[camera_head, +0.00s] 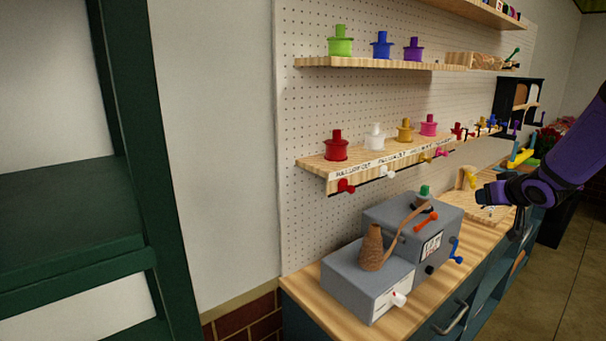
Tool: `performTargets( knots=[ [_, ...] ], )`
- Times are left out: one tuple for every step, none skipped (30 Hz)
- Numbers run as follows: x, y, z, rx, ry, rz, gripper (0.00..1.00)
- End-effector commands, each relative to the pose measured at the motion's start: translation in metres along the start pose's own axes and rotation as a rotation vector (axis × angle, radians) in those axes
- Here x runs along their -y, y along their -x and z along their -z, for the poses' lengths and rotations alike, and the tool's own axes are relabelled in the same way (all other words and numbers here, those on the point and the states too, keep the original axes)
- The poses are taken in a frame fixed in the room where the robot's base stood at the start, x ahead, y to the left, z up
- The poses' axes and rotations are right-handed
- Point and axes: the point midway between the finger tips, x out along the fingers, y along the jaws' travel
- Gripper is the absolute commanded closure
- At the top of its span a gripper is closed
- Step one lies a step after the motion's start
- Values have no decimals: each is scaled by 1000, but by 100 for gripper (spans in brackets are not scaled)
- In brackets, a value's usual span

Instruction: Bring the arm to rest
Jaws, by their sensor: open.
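My purple and black arm comes in from the right edge and bends over the workbench (315,289). My gripper (486,197) is at its dark left end, small in view, above the far part of the bench. It is open, and I see nothing held in it. The fingers are too small to make out clearly.
Grey boxes (350,285) with a brown cone (372,250) and coloured knobs stand on the near bench. A pegboard (300,110) carries a shelf of coloured spools (336,148) and an upper shelf (350,63). A dark green rack (135,150) stands left. Open floor (575,270) lies right.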

Motion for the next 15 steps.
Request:
performTargets(
  knots=[
    [8, 16, 10, 9, 15, -30, 50],
    [11, 25, 13, 19, 20, -51, 50],
    [16, 37, 17, 33, 26, -75, 50],
    [19, 46, 20, 44, 30, -93, 50],
    [23, 56, 22, 54, 34, -110, 50],
    [28, 69, 24, 70, 36, -131, 50],
    [32, 78, 26, 81, 38, -145, 50],
    [36, 88, 27, 92, 39, -158, 50],
    [42, 102, 28, 108, 40, -174, 50],
    [46, 112, 28, 120, 38, -185, 50],
    [50, 122, 28, 132, 37, -195, 50],
    [56, 135, 27, 150, 34, -207, 50],
    [60, 146, 26, 164, 33, -214, 50],
    [64, 156, 24, 177, 29, -220, 50],
    [70, 169, 22, 194, 26, -225, 50]
  ],
)
